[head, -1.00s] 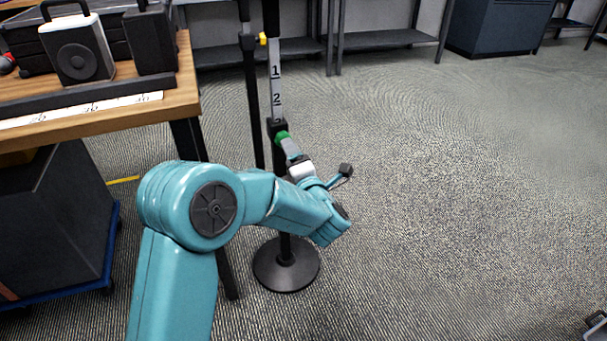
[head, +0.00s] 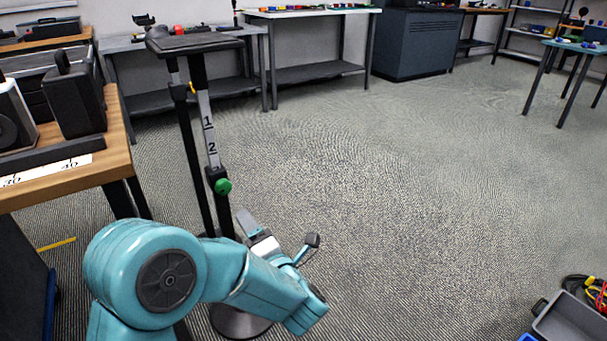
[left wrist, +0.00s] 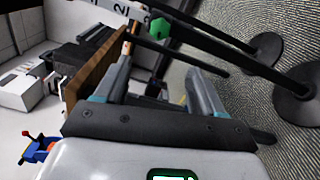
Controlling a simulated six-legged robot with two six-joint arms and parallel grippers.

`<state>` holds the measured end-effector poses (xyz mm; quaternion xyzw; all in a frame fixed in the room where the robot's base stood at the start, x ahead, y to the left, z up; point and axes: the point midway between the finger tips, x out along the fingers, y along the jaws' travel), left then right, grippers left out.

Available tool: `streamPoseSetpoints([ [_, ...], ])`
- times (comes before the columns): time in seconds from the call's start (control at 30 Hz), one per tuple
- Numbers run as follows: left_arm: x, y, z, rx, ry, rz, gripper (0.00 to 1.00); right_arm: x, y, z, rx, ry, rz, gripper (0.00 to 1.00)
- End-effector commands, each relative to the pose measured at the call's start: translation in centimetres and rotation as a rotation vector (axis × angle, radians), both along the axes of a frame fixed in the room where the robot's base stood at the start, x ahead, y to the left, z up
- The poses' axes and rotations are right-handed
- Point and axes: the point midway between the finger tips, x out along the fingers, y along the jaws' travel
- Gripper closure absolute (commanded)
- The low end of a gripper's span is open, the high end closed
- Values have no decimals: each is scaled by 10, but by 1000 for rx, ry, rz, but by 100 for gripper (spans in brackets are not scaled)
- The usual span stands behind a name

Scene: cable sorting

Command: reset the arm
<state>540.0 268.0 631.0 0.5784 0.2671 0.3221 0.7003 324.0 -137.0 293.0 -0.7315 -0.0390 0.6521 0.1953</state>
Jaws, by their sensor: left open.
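My left arm comes in from the lower left in the head view. Its left gripper (head: 247,222) is low in front of the black stand, below and right of the green knob (head: 222,186). In the left wrist view the two fingers of the left gripper (left wrist: 160,70) are spread apart with nothing between them. The green knob (left wrist: 158,28) shows beyond the fingertips there, apart from them. The stand's post has a scale (head: 207,125) with 1 and 2. My arm partly hides the stand's round base (head: 238,322). My right gripper is not in view.
A wooden table (head: 120,165) with black speakers (head: 76,100) stands close at the left. An open grey case (head: 570,318) with coloured cables (head: 597,291) lies at the lower right. Benches line the back. The carpet in the middle is clear.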

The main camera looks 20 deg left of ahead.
Motion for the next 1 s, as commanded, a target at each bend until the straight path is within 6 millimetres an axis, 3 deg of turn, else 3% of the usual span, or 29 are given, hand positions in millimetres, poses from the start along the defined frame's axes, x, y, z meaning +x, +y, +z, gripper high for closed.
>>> streamPoseSetpoints([
  [0.07,0,1,3,0,0,2,31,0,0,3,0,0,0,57],
  [0.17,-1,7,20,1,7,15,31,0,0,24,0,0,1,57],
  [0.4,-11,41,80,23,124,65,31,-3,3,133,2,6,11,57],
  [0.57,-16,47,95,25,282,-29,31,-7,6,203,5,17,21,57],
  [0.77,-33,24,84,31,636,-314,31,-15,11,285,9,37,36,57],
  [0.87,-52,1,71,45,830,-507,31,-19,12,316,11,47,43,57],
  [1.0,-98,-45,54,90,1097,-856,31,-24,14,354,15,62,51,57],
])
